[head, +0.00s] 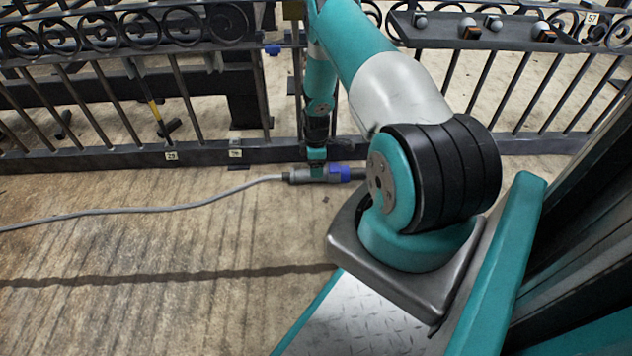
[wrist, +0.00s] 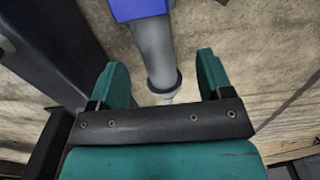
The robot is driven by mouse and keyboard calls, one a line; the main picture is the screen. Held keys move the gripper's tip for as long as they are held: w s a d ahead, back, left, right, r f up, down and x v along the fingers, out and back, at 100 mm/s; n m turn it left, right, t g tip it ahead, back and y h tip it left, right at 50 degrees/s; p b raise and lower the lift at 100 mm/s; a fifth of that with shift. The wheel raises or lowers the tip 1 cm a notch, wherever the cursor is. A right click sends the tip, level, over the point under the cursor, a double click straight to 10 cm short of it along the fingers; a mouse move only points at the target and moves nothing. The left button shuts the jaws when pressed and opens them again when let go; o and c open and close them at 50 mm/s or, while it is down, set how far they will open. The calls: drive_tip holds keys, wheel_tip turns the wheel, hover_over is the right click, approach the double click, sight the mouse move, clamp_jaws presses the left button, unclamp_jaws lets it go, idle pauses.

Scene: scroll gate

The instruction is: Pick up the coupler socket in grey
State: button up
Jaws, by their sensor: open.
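The grey coupler socket (head: 300,176) lies low in front of the fence, with a blue end (head: 335,172) on its right and a grey cable (head: 160,210) running off its left. In the wrist view the socket's grey barrel (wrist: 155,50) shows between my fingers, with the blue end at the top edge and a dark collar towards my palm. My gripper (head: 316,168) is open, with its teal fingers (wrist: 163,78) on either side of the barrel in the picture. I see no clear contact. How deep the fingers reach around it I cannot tell.
A dark iron fence (head: 210,153) with scrollwork and upright bars stands just behind the socket. A ledge (head: 480,30) with several small knobs is at the upper right. A yellow-handled tool (head: 154,112) stands behind the bars. The floor at the left is clear except for the cable.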

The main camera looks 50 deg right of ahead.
drive_tip(key=shift+w+d+f+b, duration=0.1)
drive_tip(key=shift+d+f+b, duration=0.05)
drive_tip(key=shift+f+b, duration=1.25)
drive_tip(key=shift+w+d+f+b, duration=0.1)
drive_tip(key=shift+f+b, duration=1.05)
drive_tip(key=shift+f, duration=0.35)
drive_tip(key=shift+r, duration=0.1)
drive_tip(key=c, duration=1.1)
drive_tip(key=shift+r, duration=0.1)
wheel_tip(320, 180, up, 10)
drive_tip(key=p, duration=0.7)
